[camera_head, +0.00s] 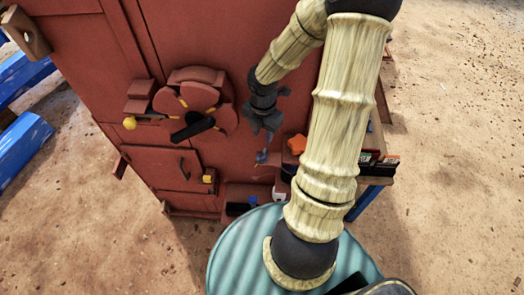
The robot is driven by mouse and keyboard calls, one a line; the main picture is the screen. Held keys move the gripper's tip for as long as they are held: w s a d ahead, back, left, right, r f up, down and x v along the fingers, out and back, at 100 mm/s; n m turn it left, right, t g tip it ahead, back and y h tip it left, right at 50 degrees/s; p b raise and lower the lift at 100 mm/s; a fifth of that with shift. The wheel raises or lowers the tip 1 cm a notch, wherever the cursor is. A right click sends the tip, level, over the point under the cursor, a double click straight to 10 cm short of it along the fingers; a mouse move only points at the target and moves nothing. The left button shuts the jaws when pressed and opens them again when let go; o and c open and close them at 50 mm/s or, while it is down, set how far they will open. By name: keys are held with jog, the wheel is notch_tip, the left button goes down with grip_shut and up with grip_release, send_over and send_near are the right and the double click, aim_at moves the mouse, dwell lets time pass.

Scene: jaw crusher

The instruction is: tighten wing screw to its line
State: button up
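My gripper (264,132) is dark and hangs at the end of my pale yellow arm, in front of the right part of the red crusher front. Its fingers are small and dark here, so I cannot tell whether they are open or shut. A small blue-grey piece (262,157) shows just below the fingertips. It may be the wing screw, but it is too small to be sure, and I cannot tell whether the fingers touch it. No line mark can be made out. An orange star-shaped knob (297,144) is to the right of the gripper, partly beside my arm.
The red crusher housing (165,45) carries a round wheel (200,105) with a black bar, a yellow-knobbed lever (129,123) and a handled door (165,167). A small shelf (378,168) with dark items is right of my arm. Blue beams (20,145) lie left. Sandy ground is open.

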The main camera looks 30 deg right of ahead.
aim_at(262, 152)
notch_tip(262, 152, down, 10)
jog(key=shift+w+r+b, duration=0.1)
jog(key=shift+b, duration=0.9)
grip_shut()
